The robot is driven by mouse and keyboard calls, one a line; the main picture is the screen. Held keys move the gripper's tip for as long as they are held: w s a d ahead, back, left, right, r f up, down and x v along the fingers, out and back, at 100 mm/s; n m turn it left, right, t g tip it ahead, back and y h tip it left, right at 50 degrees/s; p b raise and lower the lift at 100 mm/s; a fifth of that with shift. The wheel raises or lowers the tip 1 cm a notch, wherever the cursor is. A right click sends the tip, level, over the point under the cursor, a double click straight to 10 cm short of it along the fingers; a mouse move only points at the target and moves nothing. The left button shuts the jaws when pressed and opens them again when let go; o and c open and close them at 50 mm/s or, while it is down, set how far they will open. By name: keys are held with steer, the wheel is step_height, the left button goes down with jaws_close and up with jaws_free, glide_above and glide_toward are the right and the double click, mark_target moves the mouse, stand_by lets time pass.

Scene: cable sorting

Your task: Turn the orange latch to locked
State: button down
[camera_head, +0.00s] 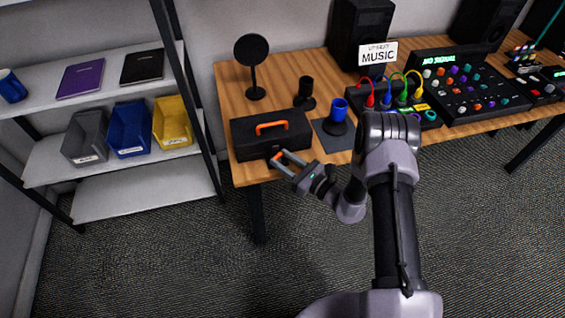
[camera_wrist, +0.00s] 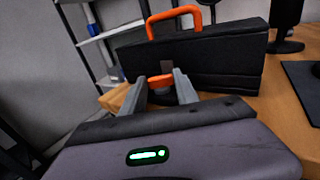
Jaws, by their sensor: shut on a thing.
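The black case (camera_head: 250,143) stands on the front left of the wooden table, with an orange handle (camera_head: 271,124) on top. The case (camera_wrist: 223,64) and its handle (camera_wrist: 172,17) also show in the wrist view. The orange latch (camera_wrist: 160,82) is on the case's front face, between my fingertips, and looks roughly level across them. My gripper (camera_head: 283,158) is at the front of the case; in the wrist view its two grey fingers (camera_wrist: 160,84) are shut on the latch. The fingers partly hide the latch's ends.
A blue cup (camera_head: 338,109) on a dark mat (camera_head: 333,140) stands right of the case. A round-headed stand (camera_head: 252,60) is behind it. A shelf (camera_head: 100,170) with bins is at the left. Several coloured cables and a mixer (camera_head: 470,90) fill the table's right side.

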steer(key=shift+w+r+n+g+y, duration=0.15)
steer(key=shift+n+g+y, duration=0.25)
steer(key=shift+g, duration=0.1)
steer(key=c, duration=0.9)
jaws_free()
